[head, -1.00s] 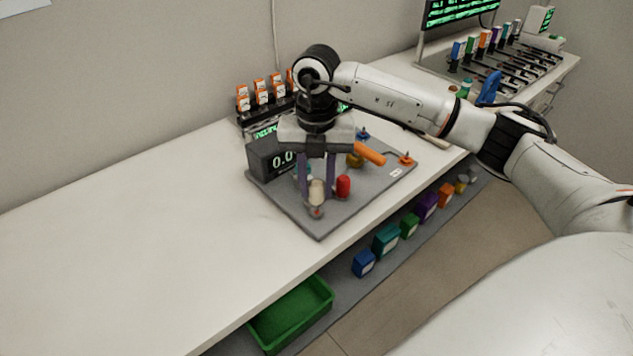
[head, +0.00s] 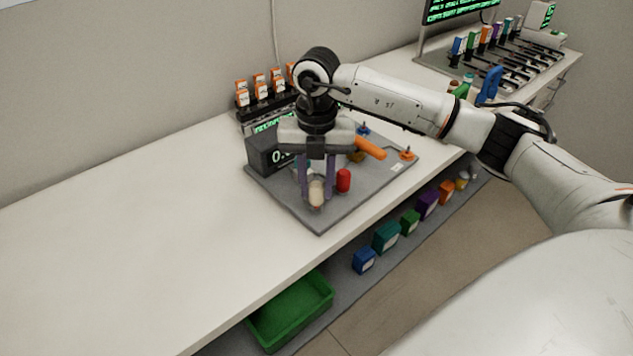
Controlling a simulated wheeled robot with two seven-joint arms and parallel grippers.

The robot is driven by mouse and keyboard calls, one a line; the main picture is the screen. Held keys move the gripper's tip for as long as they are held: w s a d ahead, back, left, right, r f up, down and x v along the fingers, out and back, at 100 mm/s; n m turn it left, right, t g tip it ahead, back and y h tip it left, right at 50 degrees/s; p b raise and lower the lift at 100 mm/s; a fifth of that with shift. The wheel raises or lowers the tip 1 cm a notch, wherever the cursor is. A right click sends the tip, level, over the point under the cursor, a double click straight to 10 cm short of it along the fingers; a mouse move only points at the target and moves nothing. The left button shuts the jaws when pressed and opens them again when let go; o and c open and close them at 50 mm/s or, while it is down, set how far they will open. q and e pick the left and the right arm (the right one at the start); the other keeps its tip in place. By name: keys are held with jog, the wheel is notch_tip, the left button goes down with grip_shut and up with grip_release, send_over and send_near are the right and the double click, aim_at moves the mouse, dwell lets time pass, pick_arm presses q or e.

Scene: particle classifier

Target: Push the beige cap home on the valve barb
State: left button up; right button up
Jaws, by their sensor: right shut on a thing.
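The beige cap (head: 316,191) is near the front corner of the grey board (head: 320,226). My right gripper (head: 317,187) points straight down with its purple fingers on either side of the cap, shut on it. The cap stands about upright, low over the board. The valve barb under it is mostly hidden by the cap, so I cannot tell how deep the cap sits. My left gripper is not in view.
A red cap (head: 343,180) stands close right of the fingers. An orange handle (head: 370,148) and a black display box (head: 268,152) are also on the board. A green bin (head: 290,312) is below the table edge. The table's left side is clear.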

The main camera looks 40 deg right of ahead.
aim_at(317, 184)
jog(key=shift+f+b, duration=0.5)
jog(key=shift+f, duration=0.35)
jog(key=o, duration=1.1)
jog(key=shift+r, duration=0.1)
notch_tip(317, 184, up, 10)
jog(key=shift+r, duration=0.15)
jog(key=shift+s, duration=0.1)
